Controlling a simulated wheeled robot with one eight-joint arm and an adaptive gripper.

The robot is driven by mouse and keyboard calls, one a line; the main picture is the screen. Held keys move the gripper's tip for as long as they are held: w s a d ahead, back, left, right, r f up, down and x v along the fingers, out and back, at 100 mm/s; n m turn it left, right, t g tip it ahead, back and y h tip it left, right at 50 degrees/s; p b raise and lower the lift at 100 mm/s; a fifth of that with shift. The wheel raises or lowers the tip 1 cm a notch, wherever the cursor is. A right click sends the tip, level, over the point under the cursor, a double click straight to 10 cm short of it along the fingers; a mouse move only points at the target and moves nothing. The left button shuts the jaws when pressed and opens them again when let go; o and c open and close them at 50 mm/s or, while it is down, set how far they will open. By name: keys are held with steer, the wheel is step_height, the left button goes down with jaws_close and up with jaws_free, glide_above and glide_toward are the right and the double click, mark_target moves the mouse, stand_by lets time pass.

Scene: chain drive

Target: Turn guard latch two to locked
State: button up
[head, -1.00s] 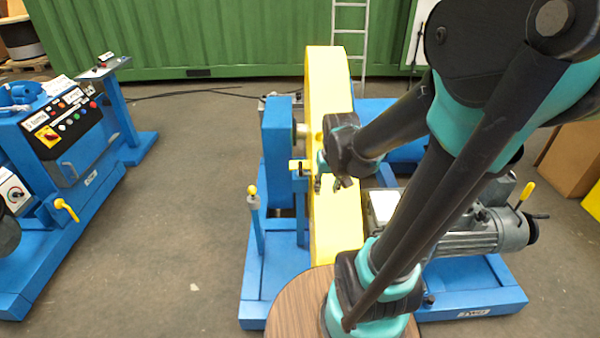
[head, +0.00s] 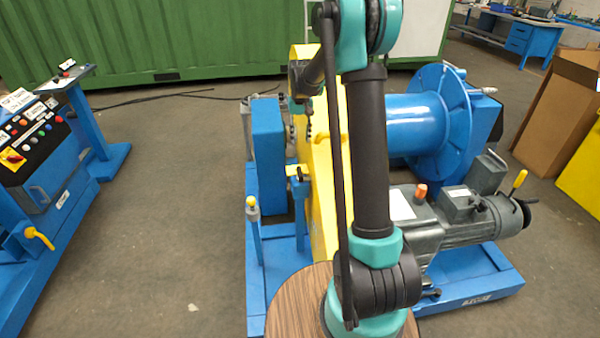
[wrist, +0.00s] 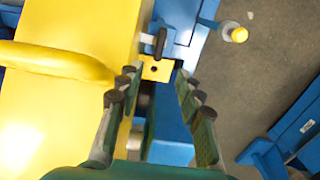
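The yellow chain guard (head: 322,205) stands upright in the head view, partly behind my arm. A yellow latch bracket (head: 297,171) sits at its left edge, beside the blue upright. In the wrist view the guard (wrist: 65,115) fills the left side. A small yellow bracket with a dark hole (wrist: 155,69) and a dark latch handle (wrist: 160,43) show ahead of my fingertips. I cannot read which latch number this is. My gripper (wrist: 157,76) is open and empty, its fingers apart on either side below the bracket. In the head view my gripper (head: 302,98) is small and partly hidden.
A yellow-knobbed lever (head: 252,205) stands left of the guard; its knob also shows in the wrist view (wrist: 239,34). A blue drum (head: 440,115) and grey motor (head: 465,215) are right. A blue control console (head: 40,160) stands left, with free floor between.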

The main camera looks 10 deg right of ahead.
mark_target(300, 171)
steer(key=f, duration=1.7)
steer(key=shift+w+f, duration=0.25)
steer(key=shift+f, duration=0.1)
jaws_close()
